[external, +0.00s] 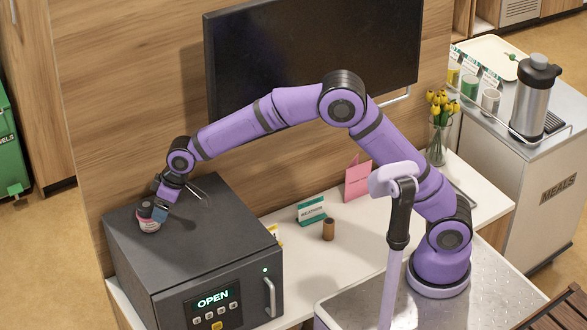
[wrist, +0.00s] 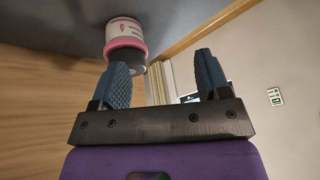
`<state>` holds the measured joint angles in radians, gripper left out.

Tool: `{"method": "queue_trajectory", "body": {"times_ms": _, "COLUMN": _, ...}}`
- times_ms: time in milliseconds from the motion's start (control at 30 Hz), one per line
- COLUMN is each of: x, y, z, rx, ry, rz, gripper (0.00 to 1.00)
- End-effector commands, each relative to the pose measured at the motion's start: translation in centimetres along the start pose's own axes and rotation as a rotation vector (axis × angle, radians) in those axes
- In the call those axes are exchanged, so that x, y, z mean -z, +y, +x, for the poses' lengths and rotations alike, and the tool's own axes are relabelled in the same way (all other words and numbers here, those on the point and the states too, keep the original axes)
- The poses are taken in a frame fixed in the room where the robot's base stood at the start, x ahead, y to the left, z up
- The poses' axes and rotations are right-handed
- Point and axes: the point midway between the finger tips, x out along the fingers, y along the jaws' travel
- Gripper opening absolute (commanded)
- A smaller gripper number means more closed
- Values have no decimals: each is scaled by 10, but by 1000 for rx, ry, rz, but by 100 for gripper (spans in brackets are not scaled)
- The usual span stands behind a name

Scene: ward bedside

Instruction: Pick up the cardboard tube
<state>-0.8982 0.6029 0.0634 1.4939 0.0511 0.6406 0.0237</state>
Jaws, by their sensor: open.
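The cardboard tube (external: 328,230) is a small brown upright cylinder on the white counter, in front of the green-and-white card and right of the dark box. It is not identifiable in the wrist view. My gripper (external: 156,211) is over the left top of the dark box, far to the left of the tube. Its blue fingers show apart and empty in the wrist view (wrist: 160,60). A pink and white jar (external: 148,222) is close by the fingers on the box top; in the wrist view the jar (wrist: 124,35) appears beyond the left finger.
The dark box (external: 230,235) has an OPEN display and a handle. A green card (external: 311,210) and pink card (external: 358,180) stand near the tube. A vase of yellow flowers (external: 438,140) is farther right. The monitor (external: 310,55) hangs behind my arm.

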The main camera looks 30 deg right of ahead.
Motion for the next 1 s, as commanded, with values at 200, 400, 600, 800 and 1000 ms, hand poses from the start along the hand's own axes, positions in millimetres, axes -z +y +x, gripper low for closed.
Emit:
{"method": "queue_trajectory", "body": {"times_ms": 200, "x": -69, "y": 78, "z": -4, "rx": -154, "ry": -39, "rz": 139, "gripper": 70}}
{"method": "queue_trajectory", "body": {"times_ms": 400, "x": -134, "y": 133, "z": -12, "rx": -257, "ry": -64, "rz": 256, "gripper": 70}}
{"method": "queue_trajectory", "body": {"times_ms": 600, "x": -186, "y": 166, "z": -21, "rx": -320, "ry": -82, "rz": 341, "gripper": 70}}
{"method": "queue_trajectory", "body": {"times_ms": 800, "x": -238, "y": 205, "z": -23, "rx": -373, "ry": -91, "rz": 413, "gripper": 70}}
{"method": "queue_trajectory", "body": {"times_ms": 1000, "x": -280, "y": 261, "z": -2, "rx": -400, "ry": -69, "rz": 413, "gripper": 70}}
